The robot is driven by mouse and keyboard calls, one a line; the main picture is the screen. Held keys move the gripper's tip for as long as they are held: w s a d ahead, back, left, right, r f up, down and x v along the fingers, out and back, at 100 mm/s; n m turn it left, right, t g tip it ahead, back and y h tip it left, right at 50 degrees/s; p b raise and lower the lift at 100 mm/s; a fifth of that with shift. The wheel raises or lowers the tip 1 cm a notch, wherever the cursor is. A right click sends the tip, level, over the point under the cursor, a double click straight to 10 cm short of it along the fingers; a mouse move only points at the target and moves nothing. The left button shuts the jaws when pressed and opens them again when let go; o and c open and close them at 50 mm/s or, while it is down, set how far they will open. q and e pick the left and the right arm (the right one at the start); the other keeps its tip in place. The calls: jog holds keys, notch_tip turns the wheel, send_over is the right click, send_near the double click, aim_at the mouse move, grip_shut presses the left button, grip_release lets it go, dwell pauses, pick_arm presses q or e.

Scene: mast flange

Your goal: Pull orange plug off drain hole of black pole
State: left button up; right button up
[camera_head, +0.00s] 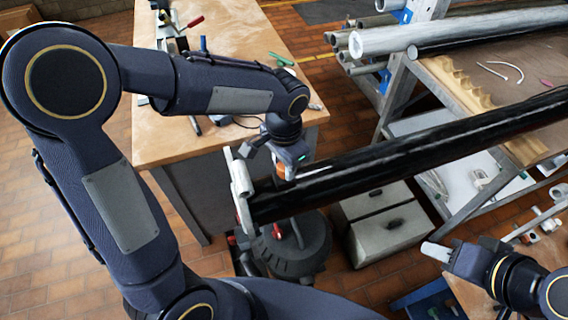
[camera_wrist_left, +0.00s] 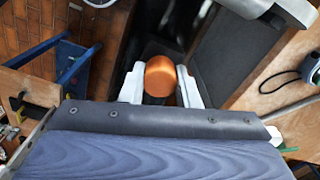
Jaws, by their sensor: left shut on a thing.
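The black pole (camera_head: 400,158) runs from the upper right down to the centre of the head view, with a pale flange (camera_head: 240,190) at its near left end. My left gripper (camera_head: 281,170) reaches down to the pole just right of the flange. In the left wrist view the orange plug (camera_wrist_left: 160,76) sits between the two pale fingers of my left gripper (camera_wrist_left: 161,84), which are shut on it. Only a sliver of orange shows in the head view. The drain hole is hidden, so I cannot tell whether the plug is still seated. My right gripper (camera_head: 436,252) is at the lower right, its jaw state unclear.
A wooden workbench (camera_head: 165,125) with tools stands behind my left arm. A grey toolbox (camera_head: 385,225) and a dark round vacuum-like machine (camera_head: 290,250) are on the floor below the pole. A rack with pale pipes (camera_head: 450,32) stands at the upper right.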

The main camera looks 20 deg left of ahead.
pick_arm(q)
jog(key=shift+r+p, duration=1.35)
jog(key=shift+r, duration=0.6)
